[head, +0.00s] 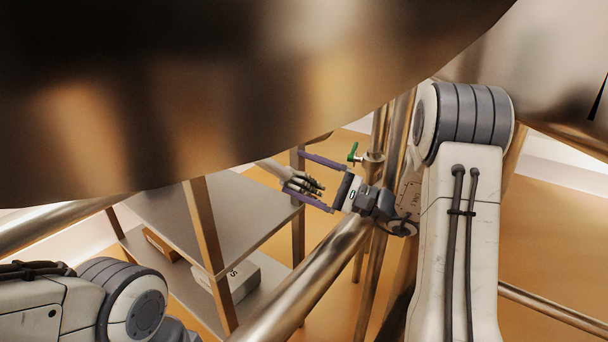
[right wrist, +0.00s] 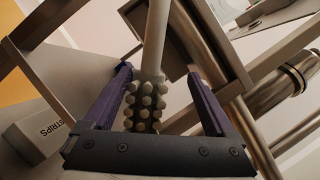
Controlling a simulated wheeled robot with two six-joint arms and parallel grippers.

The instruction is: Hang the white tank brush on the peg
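The white tank brush has a pale handle (head: 270,167) and a head of thick light-tipped tufts (head: 301,184). In the head view its handle runs up and left behind the hopper edge. My right gripper (head: 297,173) has purple fingers spread to either side of the brush. In the right wrist view the tufted head (right wrist: 147,108) lies between the fingers, near the palm, with gaps visible on both sides. The handle points away from the palm. My left arm shows at the lower left of the head view, but its gripper is out of view. I cannot make out the peg.
The big metal hopper (head: 200,90) fills the top of the head view. A grey shelf unit (head: 210,225) stands below, with a box marked STRIPS (right wrist: 38,133) on it. A metal rail (head: 310,275) and a green-handled valve (head: 353,152) are close to my right gripper.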

